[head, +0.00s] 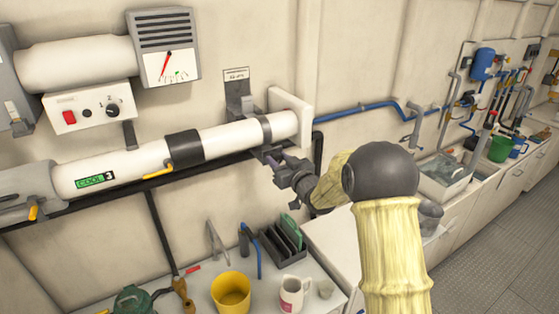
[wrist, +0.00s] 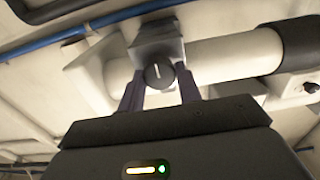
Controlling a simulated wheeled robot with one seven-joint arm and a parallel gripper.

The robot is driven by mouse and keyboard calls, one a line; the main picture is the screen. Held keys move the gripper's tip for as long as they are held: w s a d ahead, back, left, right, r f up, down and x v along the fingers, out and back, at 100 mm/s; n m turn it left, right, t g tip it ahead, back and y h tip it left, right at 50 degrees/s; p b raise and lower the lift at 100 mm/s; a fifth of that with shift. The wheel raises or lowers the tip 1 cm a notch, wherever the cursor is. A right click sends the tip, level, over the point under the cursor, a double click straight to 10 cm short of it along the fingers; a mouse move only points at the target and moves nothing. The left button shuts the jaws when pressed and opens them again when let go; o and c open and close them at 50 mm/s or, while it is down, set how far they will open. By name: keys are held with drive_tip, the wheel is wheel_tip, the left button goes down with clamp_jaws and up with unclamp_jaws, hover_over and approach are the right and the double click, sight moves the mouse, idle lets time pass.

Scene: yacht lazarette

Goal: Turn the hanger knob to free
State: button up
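The hanger knob (wrist: 159,75) is a round black knob with a pale line that stands nearly upright, on the underside of a grey hanger block (wrist: 158,47). In the wrist view my gripper (wrist: 160,84) has one finger on either side of the knob, with small gaps showing. The fingers look apart and not closed on it. In the head view my gripper (head: 277,167) reaches up under the grey hanger (head: 266,150) at the right end of the white pipe (head: 225,138). The knob itself is hidden there.
A black rail (head: 160,171) runs below the pipe. A blue pipe (head: 360,109) runs along the wall to the right. On the counter below stand a yellow cup (head: 231,293), a white mug (head: 293,293) and a dark rack (head: 283,246).

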drive_tip(key=c, duration=0.3)
drive_tip(key=shift+c, duration=0.2)
